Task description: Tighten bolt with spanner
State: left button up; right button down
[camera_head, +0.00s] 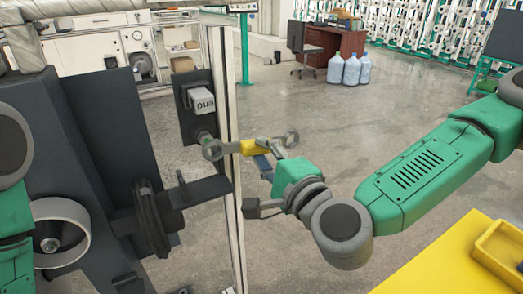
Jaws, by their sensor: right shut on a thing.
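The spanner (254,147) has a yellow middle and grey ring ends. My right gripper (262,159) is shut on it near the middle and holds it roughly level. The spanner's left ring end is by the bolt (203,136), which sticks out under a grey box marked "end" on a dark upright plate (184,122). The other ring end points right, into free space. Part of my left arm shows at the left edge, but its gripper is not in view.
A dark machine frame (105,115) fills the left. A yellow table (440,262) with a yellow tray (487,243) is at the lower right. Open floor lies behind the spanner.

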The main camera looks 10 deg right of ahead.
jog(key=v, duration=0.4)
jog(key=shift+s, duration=0.1)
jog(key=p+v, duration=0.2)
jog(key=p, duration=0.2)
jog(key=shift+s, duration=0.1)
dwell(0.6)
